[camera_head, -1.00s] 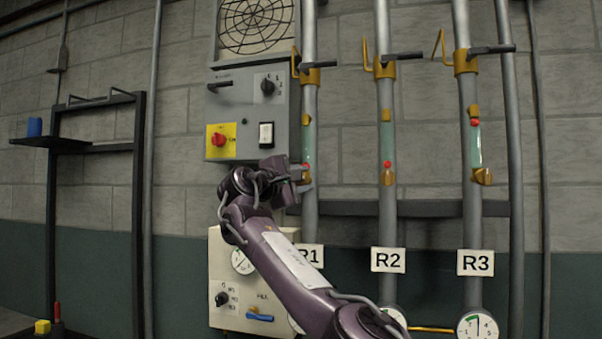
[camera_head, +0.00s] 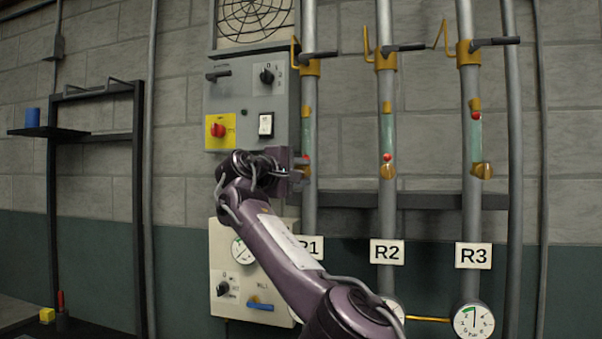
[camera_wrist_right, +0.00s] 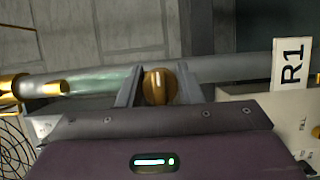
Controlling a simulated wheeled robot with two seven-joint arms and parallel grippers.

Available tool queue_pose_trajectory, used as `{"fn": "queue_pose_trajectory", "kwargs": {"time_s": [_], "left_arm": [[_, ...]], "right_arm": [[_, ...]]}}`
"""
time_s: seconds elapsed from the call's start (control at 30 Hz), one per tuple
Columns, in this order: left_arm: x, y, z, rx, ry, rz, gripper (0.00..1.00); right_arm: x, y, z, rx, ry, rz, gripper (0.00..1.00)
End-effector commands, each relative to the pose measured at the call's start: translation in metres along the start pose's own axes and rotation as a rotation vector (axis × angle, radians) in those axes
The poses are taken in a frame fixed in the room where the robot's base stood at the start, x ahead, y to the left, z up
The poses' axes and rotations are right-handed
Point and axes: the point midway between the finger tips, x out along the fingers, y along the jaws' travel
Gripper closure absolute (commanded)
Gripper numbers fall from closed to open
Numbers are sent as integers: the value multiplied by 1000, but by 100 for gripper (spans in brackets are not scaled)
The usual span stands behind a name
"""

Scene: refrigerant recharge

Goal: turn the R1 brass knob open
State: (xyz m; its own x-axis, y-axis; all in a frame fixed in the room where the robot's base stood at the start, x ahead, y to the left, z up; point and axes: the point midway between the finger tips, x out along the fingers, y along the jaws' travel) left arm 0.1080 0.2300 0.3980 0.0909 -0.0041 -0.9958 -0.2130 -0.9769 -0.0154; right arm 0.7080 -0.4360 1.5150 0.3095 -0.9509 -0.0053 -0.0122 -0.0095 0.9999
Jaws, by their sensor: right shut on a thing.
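The R1 pipe (camera_head: 309,215) runs vertically above the R1 label (camera_head: 311,248), with a sight glass and red ball on it. My right gripper (camera_head: 304,171) is at the lower end of that sight glass. In the right wrist view the gripper (camera_wrist_right: 158,87) has one finger on each side of the round R1 brass knob (camera_wrist_right: 159,87) and is shut on it. The R1 pipe crosses behind the fingers, and the R1 label (camera_wrist_right: 291,64) is at the right. In the head view my arm and gripper hide most of the knob. My left gripper is not in view.
A grey control box (camera_head: 252,105) with a red knob on yellow is just left of R1. A cream panel (camera_head: 232,290) with a gauge is below. The R2 pipe (camera_head: 388,220) and R3 pipe (camera_head: 470,215) stand to the right. A black shelf frame (camera_head: 95,90) is at left.

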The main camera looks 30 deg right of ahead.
Motion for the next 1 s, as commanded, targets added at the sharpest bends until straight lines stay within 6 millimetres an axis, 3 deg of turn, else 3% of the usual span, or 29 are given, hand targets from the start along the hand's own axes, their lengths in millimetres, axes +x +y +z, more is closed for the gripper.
{"fn": "queue_pose_trajectory", "kwargs": {"time_s": [0.1, 0.13, 0.27, 0.63, 1.0], "left_arm": [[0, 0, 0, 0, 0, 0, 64], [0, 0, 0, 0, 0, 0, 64], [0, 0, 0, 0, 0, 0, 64], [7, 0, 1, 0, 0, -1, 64], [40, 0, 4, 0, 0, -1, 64]], "right_arm": [[0, -2, 0, 0, -2, -3, 90], [0, -2, 0, 0, -2, -3, 65], [0, -2, 0, -1, -1, -3, 48], [-8, -3, 0, -1, 0, 0, 48], [-66, -4, 0, -1, 1, 0, 48]]}}
